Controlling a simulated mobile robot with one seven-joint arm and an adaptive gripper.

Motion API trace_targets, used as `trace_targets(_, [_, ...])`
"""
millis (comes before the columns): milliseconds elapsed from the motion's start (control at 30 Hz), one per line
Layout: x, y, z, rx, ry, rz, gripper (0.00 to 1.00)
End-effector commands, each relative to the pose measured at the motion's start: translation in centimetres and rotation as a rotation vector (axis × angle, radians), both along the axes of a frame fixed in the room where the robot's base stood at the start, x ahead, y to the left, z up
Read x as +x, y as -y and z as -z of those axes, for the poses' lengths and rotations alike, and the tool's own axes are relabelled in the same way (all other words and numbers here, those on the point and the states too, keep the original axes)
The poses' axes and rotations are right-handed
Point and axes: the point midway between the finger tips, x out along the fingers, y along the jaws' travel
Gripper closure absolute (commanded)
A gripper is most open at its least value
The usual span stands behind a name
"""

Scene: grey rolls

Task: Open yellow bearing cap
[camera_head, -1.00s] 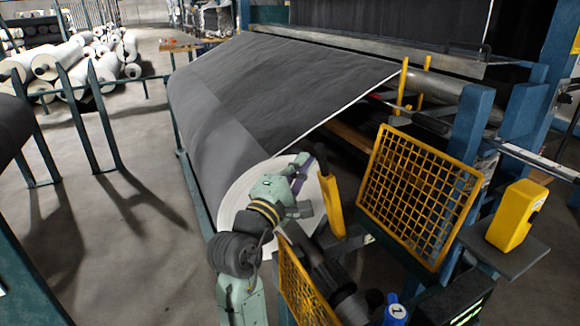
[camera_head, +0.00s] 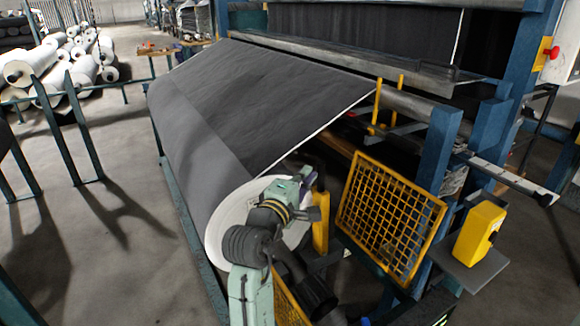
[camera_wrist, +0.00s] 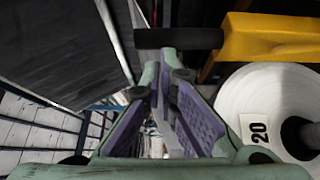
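The yellow bearing cap (camera_head: 320,222) is at the near end of the big roll, right of my gripper (camera_head: 310,190). In the wrist view the yellow cap (camera_wrist: 268,38) is at the upper right, with a black handle bar (camera_wrist: 178,38) reaching left from it.
A yellow mesh guard (camera_head: 390,215) and a yellow box (camera_head: 480,232) stand to the right. Open floor (camera_head: 110,240) lies to the left.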

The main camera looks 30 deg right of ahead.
Motion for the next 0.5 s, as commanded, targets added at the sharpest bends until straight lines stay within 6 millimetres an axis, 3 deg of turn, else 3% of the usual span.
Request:
trace_targets(33, [-0.5,1.2,-1.1,0.030,0.002,0.013,1.00])
trace_targets(300, [-0.8,5.4,-0.9,0.027,0.003,0.013,1.00])
trace_targets(500, [-0.8,7.3,-0.7,0.024,0.002,0.010,1.00])
